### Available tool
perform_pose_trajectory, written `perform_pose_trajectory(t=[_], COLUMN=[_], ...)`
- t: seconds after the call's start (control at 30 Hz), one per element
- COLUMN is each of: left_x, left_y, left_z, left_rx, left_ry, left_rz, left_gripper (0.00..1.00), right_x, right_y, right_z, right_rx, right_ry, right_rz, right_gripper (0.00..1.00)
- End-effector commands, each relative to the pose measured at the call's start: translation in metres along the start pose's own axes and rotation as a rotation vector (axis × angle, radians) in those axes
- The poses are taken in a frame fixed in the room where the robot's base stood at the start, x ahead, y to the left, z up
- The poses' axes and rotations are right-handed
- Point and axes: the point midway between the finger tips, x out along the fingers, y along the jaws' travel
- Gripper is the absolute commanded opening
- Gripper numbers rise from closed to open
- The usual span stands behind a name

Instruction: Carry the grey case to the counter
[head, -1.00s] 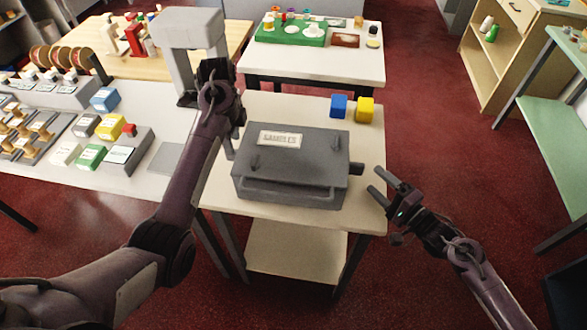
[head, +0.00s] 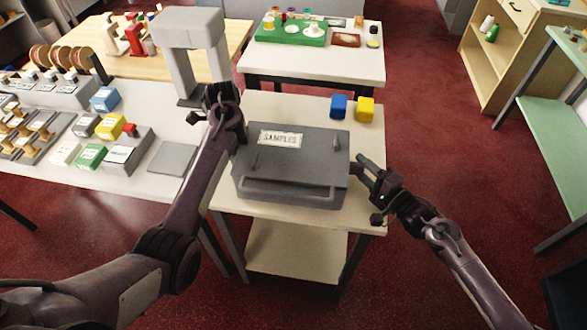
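The grey case (head: 292,163), with a "SAMPLES" label on its lid, lies flat on a small pale-topped table (head: 300,220). My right gripper (head: 358,163) is at the right side of the case, with its fingers at the side handle there. Whether they are closed on that handle does not show. My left gripper (head: 238,143) is at the left side of the case. Its fingers are mostly hidden by my own arm and the case, so its grip cannot be told. A long white counter (head: 150,188) stands to the left, with a bare grey plate (head: 172,159) near its right end.
A blue block (head: 338,106) and a yellow block (head: 365,109) stand behind the case. Small boxes (head: 90,156) and racks crowd the left counter, and a grey arch-shaped stand (head: 187,50) rises near its back. Another white-topped table (head: 310,65) is behind.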

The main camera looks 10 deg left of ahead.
Motion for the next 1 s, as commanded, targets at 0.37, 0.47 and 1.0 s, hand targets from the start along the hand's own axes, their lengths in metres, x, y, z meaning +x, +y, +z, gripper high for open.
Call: perform_pose_trajectory(t=[0.37,0.47,1.0], left_x=[-0.001,-0.001,-0.023], left_y=[0.000,0.000,-0.001], left_z=[0.000,0.000,0.000], left_rx=[0.000,0.000,0.000], left_ry=[0.000,0.000,0.000], left_rz=[-0.001,-0.001,-0.004], left_gripper=[0.00,0.00,0.00], right_x=[0.000,0.000,0.000], right_y=[0.001,0.001,-0.022], right_z=[0.000,0.000,0.000], right_rx=[0.001,0.001,-0.001], right_ry=[0.000,0.000,0.000], right_rz=[0.002,0.002,-0.002], right_gripper=[0.00,0.00,0.00])
